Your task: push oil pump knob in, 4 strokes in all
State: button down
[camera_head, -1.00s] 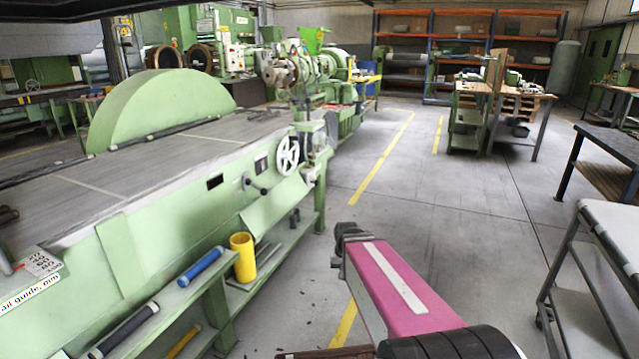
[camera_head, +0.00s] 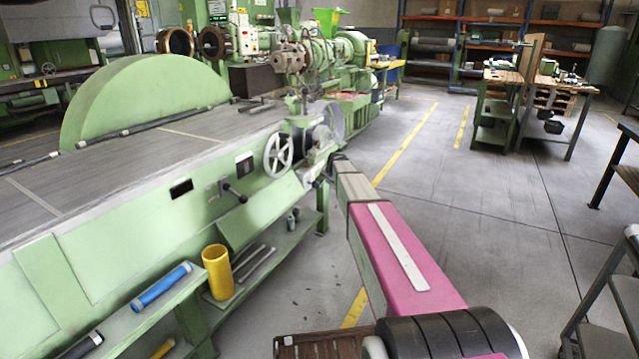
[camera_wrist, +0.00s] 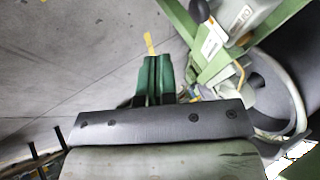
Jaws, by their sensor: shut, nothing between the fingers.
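In the wrist view, my gripper's green fingers (camera_wrist: 158,62) are together and empty, pointing over the grey floor. To their right, a grey box with a label (camera_wrist: 245,20) sits on the green machine's end. A round black knob (camera_wrist: 199,11) shows beside this box; it looks like the pump knob, but I cannot be sure. The fingers are apart from it, below and left of it in the picture. In the head view, my pink arm reaches to the machine's right end, by the handwheel (camera_head: 278,155). The gripper and the pump knob cannot be made out there.
A large grey wheel (camera_wrist: 272,92) stands close on the right in the wrist view. A crank lever (camera_head: 232,190) sticks out of the machine's front. The aisle floor (camera_head: 470,230) is clear.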

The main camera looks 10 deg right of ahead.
aim_at(312, 184)
jog(key=shift+w+r, duration=0.15)
jog(key=shift+w, duration=0.2)
jog(key=w+a+f, duration=0.3)
jog(key=w+f, duration=0.4)
jog(key=w, duration=0.1)
jog(key=shift+w+a+f, duration=0.25)
jog(key=shift+w+f, duration=0.05)
jog(key=shift+w, duration=0.1)
